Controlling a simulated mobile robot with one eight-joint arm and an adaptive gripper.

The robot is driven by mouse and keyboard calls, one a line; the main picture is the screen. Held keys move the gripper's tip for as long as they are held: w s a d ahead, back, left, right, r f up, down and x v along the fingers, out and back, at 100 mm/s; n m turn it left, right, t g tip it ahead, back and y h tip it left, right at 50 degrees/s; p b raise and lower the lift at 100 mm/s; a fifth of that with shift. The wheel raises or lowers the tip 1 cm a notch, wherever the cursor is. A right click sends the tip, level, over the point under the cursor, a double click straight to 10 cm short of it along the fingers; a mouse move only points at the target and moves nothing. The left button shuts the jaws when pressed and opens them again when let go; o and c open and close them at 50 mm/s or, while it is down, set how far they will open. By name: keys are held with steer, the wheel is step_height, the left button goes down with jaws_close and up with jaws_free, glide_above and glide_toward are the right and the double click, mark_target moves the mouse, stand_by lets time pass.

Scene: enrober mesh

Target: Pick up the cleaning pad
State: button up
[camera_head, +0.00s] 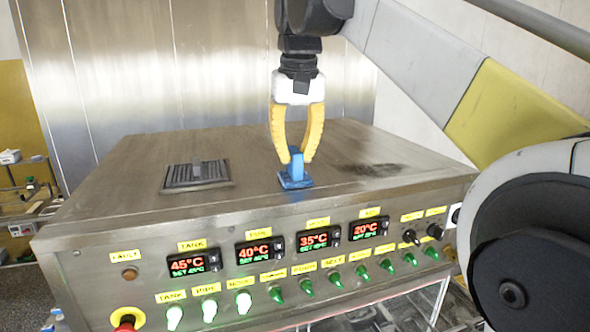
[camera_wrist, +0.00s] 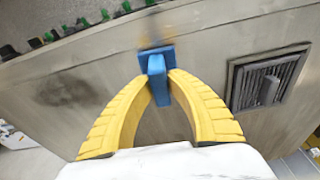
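The blue cleaning pad (camera_head: 295,182) has a flat base and an upright handle. It is on the steel top of the machine, near the front edge, and its base appears to rest on the surface. My gripper (camera_head: 297,158) comes down from above, with its yellow fingertips on both sides of the handle and closed against it. The wrist view shows the pad (camera_wrist: 157,66) with the handle between the fingertips (camera_wrist: 160,80). The handle's sides are partly hidden by the fingers.
A dark vent grille (camera_head: 197,174) is set in the machine top (camera_head: 120,190) to the left. A dark stain (camera_head: 372,170) lies to the right. The front panel carries displays (camera_head: 195,263), green knobs and a red button (camera_head: 127,320). The top around the pad is clear.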

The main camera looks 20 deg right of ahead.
mark_target(294, 148)
steer(key=shift+w, duration=0.15)
jaws_close()
steer(key=shift+r, duration=0.1)
steer(key=shift+r, duration=0.6)
step_height(294, 148, up, 3)
steer(key=shift+f, duration=0.1)
steer(key=d+r+p, duration=0.3)
steer(key=d+r, duration=0.3)
steer(key=d, duration=0.5)
steer(key=shift+w+d+r, duration=0.4)
steer(key=shift+w, duration=0.05)
steer(key=shift+c, duration=0.2)
jaws_free()
steer(key=shift+a, duration=0.1)
